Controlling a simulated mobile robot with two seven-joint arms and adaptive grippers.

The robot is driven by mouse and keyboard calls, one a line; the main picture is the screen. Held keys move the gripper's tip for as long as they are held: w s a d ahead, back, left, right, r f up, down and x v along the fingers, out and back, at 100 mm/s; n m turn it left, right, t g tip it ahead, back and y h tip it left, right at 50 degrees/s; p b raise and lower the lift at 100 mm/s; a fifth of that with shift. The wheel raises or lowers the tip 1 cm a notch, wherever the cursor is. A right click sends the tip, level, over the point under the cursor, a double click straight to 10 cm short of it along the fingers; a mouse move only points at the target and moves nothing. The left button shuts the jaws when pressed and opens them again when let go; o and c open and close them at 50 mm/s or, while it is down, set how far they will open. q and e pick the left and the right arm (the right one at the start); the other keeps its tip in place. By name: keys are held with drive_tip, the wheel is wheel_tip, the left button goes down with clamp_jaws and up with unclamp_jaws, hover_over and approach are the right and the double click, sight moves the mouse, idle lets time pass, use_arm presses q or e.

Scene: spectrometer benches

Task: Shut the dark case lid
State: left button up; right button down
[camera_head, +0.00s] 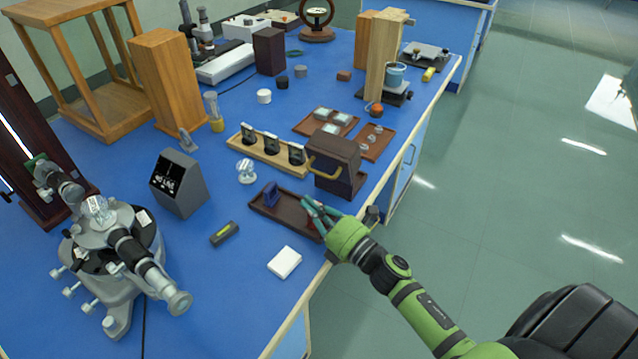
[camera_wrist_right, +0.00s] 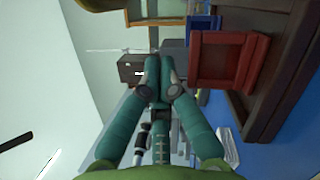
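The dark brown case (camera_head: 346,186) stands near the bench's right edge in the head view. Its lid (camera_head: 336,153) stands raised above the body, with a curved yellow handle (camera_head: 322,171) at its near left side. My right gripper (camera_head: 316,209) is below and left of the case, over the near end of a dark tray, apart from the lid. In the right wrist view its teal fingers (camera_wrist_right: 158,68) converge at the tips, with nothing visible held between them. My left gripper is not in view.
The dark tray (camera_head: 262,207) holds a blue holder (camera_head: 271,194) and a red one partly behind my fingers. A wooden rack (camera_head: 269,156) with dark pieces lies behind the case's left side. A white block (camera_head: 284,262) lies in front. Open floor is right of the bench.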

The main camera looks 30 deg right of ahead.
sight(330, 164)
drive_tip(key=shift+w+d+r+p, duration=0.35)
drive_tip(key=shift+w+d+r, duration=0.15)
drive_tip(key=shift+d, duration=0.1)
drive_tip(key=shift+w+d+r+p, duration=0.3)
drive_tip(key=shift+w+d+r, duration=0.15)
drive_tip(key=shift+d, duration=0.15)
drive_tip(key=shift+d+r, duration=0.1)
drive_tip(key=shift+d, duration=0.2)
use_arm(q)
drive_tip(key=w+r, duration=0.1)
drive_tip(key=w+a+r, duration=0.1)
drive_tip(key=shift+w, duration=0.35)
use_arm(e)
drive_tip(key=shift+w, duration=0.1)
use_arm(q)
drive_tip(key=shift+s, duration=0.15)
